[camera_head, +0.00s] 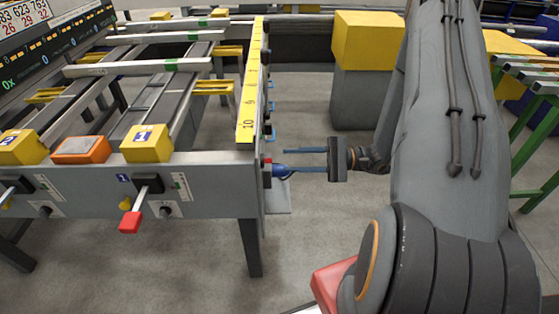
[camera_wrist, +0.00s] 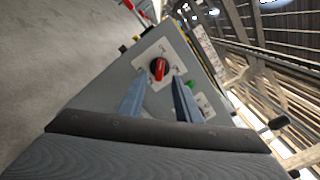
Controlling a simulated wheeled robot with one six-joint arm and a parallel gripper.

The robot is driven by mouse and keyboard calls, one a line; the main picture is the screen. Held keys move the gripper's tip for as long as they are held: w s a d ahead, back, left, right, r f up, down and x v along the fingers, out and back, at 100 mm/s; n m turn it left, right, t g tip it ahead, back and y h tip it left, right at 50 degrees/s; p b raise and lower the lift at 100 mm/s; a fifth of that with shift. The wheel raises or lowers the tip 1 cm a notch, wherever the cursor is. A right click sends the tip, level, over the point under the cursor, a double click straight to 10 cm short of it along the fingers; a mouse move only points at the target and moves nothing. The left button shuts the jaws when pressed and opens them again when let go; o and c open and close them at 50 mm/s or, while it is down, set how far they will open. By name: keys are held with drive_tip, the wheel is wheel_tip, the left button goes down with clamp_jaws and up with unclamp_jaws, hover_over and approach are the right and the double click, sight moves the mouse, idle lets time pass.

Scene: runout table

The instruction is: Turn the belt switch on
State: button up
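The belt switch appears in the wrist view as a red rotary knob (camera_wrist: 159,69) on a pale square plate, on the table's grey end panel (camera_wrist: 112,88). Its markings are too small to read. My gripper (camera_wrist: 158,86) is open, with its two blue fingers apart and nothing between them that I can see. The knob shows between and just beyond the fingertips; I cannot tell whether they touch the panel. In the head view my gripper (camera_head: 286,160) reaches left to the table's end, and the switch face is turned away from that camera.
The runout table (camera_head: 225,182) has a lever with a red handle (camera_head: 130,222) on its front. A green button (camera_wrist: 204,114) sits near the knob in the wrist view. A grey bin with a yellow top (camera_head: 368,40) stands behind my arm. Floor beside the table is open.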

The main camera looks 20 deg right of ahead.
sight(266, 161)
drive_tip(key=shift+x, duration=2.2)
clamp_jaws()
